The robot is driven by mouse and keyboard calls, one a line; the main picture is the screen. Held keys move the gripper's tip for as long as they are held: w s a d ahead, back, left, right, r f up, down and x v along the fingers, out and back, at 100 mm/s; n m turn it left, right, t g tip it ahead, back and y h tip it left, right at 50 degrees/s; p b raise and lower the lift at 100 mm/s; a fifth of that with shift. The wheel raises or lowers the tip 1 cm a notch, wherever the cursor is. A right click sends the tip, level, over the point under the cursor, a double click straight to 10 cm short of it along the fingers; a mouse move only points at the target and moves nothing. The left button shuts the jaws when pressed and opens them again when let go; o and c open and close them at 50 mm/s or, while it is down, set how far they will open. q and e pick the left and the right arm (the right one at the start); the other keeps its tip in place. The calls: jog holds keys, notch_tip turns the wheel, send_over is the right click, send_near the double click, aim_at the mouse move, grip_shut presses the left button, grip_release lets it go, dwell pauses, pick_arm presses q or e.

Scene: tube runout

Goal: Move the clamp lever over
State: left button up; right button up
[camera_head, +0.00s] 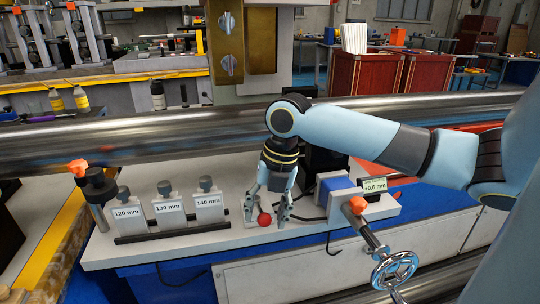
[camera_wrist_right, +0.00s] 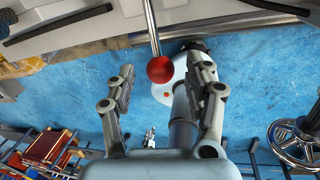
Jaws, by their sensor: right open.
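The clamp lever is a thin metal rod with a red ball knob (camera_head: 264,219) near the front edge of the white bench board. In the right wrist view the red knob (camera_wrist_right: 160,69) and its rod (camera_wrist_right: 152,28) show between the fingers. My right gripper (camera_head: 265,214) points down over the lever, fingers apart on either side of the knob. It also shows in the right wrist view (camera_wrist_right: 162,75), open, with gaps between both fingers and the knob. The lever's base is partly hidden by the fingers. My left gripper is not in view.
Labelled gauge blocks (camera_head: 166,209) stand left of the gripper. A blue-grey device (camera_head: 336,187) and a +0.6 mm display (camera_head: 374,184) stand close on the right. A handwheel (camera_head: 394,268) is at front right. A long steel tube (camera_head: 150,135) runs behind.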

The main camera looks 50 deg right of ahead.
notch_tip(320, 180, up, 11)
jog(key=s+d, duration=0.1)
jog(key=shift+s+d, duration=0.15)
jog(key=shift+s, duration=0.15)
jog(key=shift+f, duration=0.1)
dwell(0.3)
jog(key=s+a+f+m+t+h, duration=0.1)
jog(key=s+a+f+m, duration=0.45)
jog(key=m, duration=0.75)
jog(key=s+a+f+m+t+h, duration=0.1)
jog(key=s+a+f+m, duration=0.2)
jog(key=s+a+m, duration=0.7)
jog(key=w+d+f+m+g+b, duration=0.1)
jog(key=d+f, duration=0.1)
jog(key=f, duration=1.1)
jog(key=w+d+f+m+g, duration=0.1)
jog(key=d+f, duration=0.1)
jog(key=f, duration=1.2)
jog(key=s+d+f+b, duration=0.1)
jog(key=s+f, duration=1.7)
jog(key=s, duration=0.1)
jog(key=shift+g+b, duration=0.4)
